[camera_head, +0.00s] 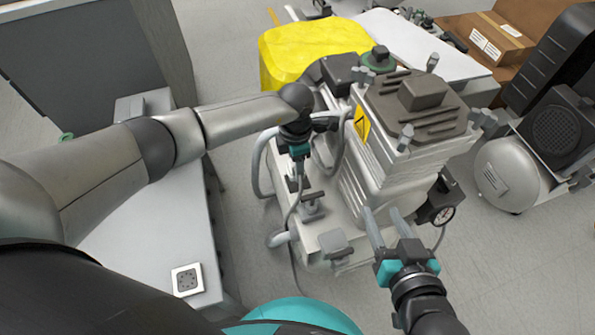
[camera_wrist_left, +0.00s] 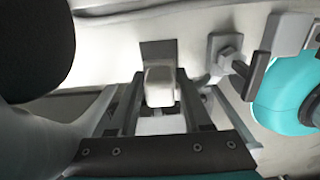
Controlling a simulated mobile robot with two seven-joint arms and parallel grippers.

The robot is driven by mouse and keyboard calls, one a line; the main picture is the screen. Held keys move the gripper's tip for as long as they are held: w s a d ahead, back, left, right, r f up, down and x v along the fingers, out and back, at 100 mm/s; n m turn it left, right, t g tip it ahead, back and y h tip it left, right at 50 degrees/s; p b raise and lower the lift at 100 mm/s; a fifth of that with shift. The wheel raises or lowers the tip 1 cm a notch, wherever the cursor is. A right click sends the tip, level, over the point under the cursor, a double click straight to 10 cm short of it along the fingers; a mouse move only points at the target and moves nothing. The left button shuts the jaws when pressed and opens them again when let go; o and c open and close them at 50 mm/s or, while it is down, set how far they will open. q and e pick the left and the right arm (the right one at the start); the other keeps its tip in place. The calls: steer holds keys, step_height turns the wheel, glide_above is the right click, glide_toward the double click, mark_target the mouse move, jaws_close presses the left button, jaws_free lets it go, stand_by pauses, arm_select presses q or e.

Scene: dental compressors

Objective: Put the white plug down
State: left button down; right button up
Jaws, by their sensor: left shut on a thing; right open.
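The white plug (camera_wrist_left: 160,86) is between the two fingers of my left gripper (camera_wrist_left: 161,104) in the left wrist view. My left gripper (camera_head: 298,178) is shut on it, pointing down over the left part of the compressor's pale base (camera_head: 345,230). The plug is too small and covered to make out clearly in the head view. A dark square patch lies just beyond the plug in the wrist view; I cannot tell whether they touch. My right gripper (camera_head: 384,216) is open and empty, in front of the compressor (camera_head: 405,130).
A grey valve-like fitting (camera_wrist_left: 226,52) stands right of the plug. A thin grey cord hangs below my left gripper. A pressure gauge (camera_head: 442,214) is right of my right gripper. A pale bench (camera_head: 150,225) with a square socket plate (camera_head: 187,280) is at left.

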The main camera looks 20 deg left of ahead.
arm_select(q)
step_height(320, 180, down, 2)
steer(key=shift+b, duration=0.5)
steer(key=shift+d+f+b, duration=0.1)
steer(key=shift+f+b, duration=0.15)
steer(key=shift+b, duration=0.05)
steer(key=shift+w+f, duration=0.1)
steer(key=shift+w, duration=0.05)
arm_select(e)
steer(key=shift+s+a+r+m+t+y, duration=0.2)
steer(key=shift+s+a+r+t+y, duration=0.15)
steer(key=shift+a+r+t, duration=0.5)
steer(key=shift+s+a+r+m+t+y, duration=0.25)
steer(key=shift+a+r+t+y, duration=0.2)
steer(key=shift+t, duration=0.7)
arm_select(q)
steer(key=shift+d+f, duration=0.1)
steer(key=shift+f, duration=0.05)
steer(key=shift+f, duration=0.45)
steer(key=shift+c, duration=1.7)
jaws_free()
steer(key=shift+r, duration=0.15)
